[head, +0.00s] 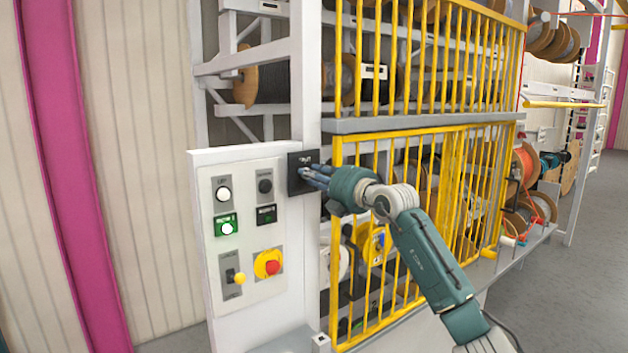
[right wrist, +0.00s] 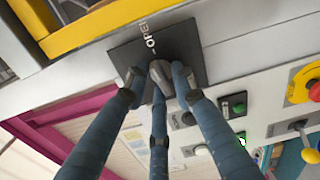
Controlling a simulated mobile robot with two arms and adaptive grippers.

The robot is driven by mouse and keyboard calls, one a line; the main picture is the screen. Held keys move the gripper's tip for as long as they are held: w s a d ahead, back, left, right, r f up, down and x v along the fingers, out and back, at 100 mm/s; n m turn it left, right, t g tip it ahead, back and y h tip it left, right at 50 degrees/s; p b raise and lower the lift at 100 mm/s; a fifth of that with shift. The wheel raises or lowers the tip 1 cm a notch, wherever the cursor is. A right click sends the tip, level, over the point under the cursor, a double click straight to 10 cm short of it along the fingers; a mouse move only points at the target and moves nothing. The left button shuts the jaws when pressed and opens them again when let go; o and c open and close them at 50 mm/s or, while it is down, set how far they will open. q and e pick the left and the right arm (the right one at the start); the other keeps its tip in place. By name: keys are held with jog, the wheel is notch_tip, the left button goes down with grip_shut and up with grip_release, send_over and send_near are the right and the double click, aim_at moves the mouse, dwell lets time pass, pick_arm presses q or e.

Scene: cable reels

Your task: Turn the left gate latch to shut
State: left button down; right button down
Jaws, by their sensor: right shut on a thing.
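The left gate latch is a square black plate (head: 296,185) on the grey post beside the yellow gate (head: 440,190). The plate (right wrist: 127,54) also shows in the right wrist view, with white lettering that looks like "OPEN" near its edge. My right gripper (head: 308,174) reaches the plate from the right. In the right wrist view its fingers (right wrist: 162,75) close on the dark latch knob at the plate's middle and hide most of the knob. How far the knob is turned cannot be told. My left gripper is not in view.
A white control panel (head: 240,270) stands left of the post, with a lit green button (head: 227,228) and a red stop button on yellow (head: 272,267). Shelves with cable reels (head: 525,165) are behind the gate. Open grey floor (head: 590,250) lies at the right.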

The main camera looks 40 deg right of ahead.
jog(key=shift+a+f+n+b, duration=0.1)
jog(key=shift+n+b, duration=1.45)
jog(key=shift+n, duration=2.45)
jog(key=shift+a+f+n+b, duration=0.1)
jog(key=shift+n+b, duration=1.45)
jog(key=shift+n, duration=2.45)
jog(key=shift+f, duration=0.1)
jog(key=c, duration=1.8)
grip_release()
jog(key=shift+o, duration=0.7)
jog(key=shift+a, duration=0.15)
